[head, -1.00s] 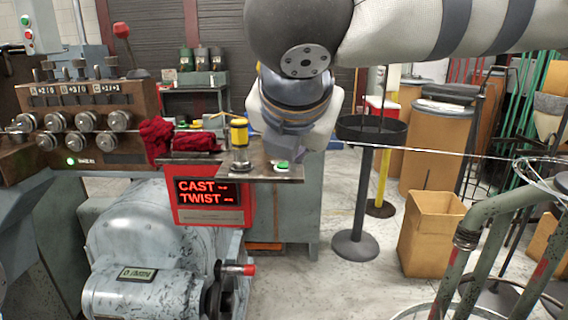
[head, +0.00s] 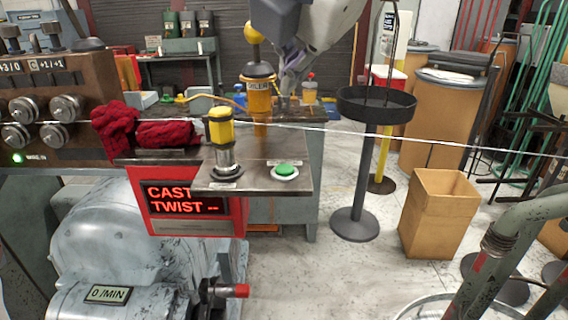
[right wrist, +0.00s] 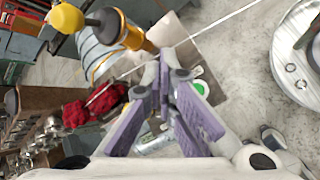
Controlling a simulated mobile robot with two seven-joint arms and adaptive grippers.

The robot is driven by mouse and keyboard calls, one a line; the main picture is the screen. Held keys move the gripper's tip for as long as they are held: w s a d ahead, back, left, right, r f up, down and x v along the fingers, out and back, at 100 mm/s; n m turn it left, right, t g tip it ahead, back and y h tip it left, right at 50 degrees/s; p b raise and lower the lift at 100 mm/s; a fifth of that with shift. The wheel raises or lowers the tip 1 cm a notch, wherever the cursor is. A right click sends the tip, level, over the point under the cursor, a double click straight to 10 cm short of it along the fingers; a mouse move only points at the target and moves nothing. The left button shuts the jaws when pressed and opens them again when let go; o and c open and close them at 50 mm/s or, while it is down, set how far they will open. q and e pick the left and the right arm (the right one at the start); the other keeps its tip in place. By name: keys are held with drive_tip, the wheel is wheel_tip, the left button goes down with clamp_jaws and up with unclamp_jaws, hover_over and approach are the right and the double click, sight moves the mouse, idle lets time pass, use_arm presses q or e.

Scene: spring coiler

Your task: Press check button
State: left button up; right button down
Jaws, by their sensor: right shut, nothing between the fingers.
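A round green button (head: 285,171) in a pale ring sits on the right part of a small dark metal shelf (head: 255,183). Its label is too small to read. My right gripper (head: 287,88) is beyond and above the button in the head view, apart from it, beside the amber oiler. In the right wrist view my right gripper (right wrist: 172,68) has its purple-padded fingers shut with nothing between them. The green button (right wrist: 202,87) shows just right of the fingers there. My left gripper is not in view.
A yellow-capped post (head: 222,135) stands left of the button. The amber oiler (head: 258,98) with a yellow knob stands behind. Red cloth (head: 165,133) lies on the left. A thin wire crosses above the shelf. A round black tray stand (head: 376,105) is to the right.

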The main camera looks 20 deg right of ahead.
sight(291, 168)
drive_tip(key=shift+w+f, duration=0.1)
drive_tip(key=shift+f, duration=4.3)
drive_tip(key=shift+f, duration=0.4)
drive_tip(key=shift+f, duration=0.4)
drive_tip(key=shift+r, duration=0.8)
drive_tip(key=shift+r, duration=0.15)
drive_tip(key=shift+r, duration=2.4)
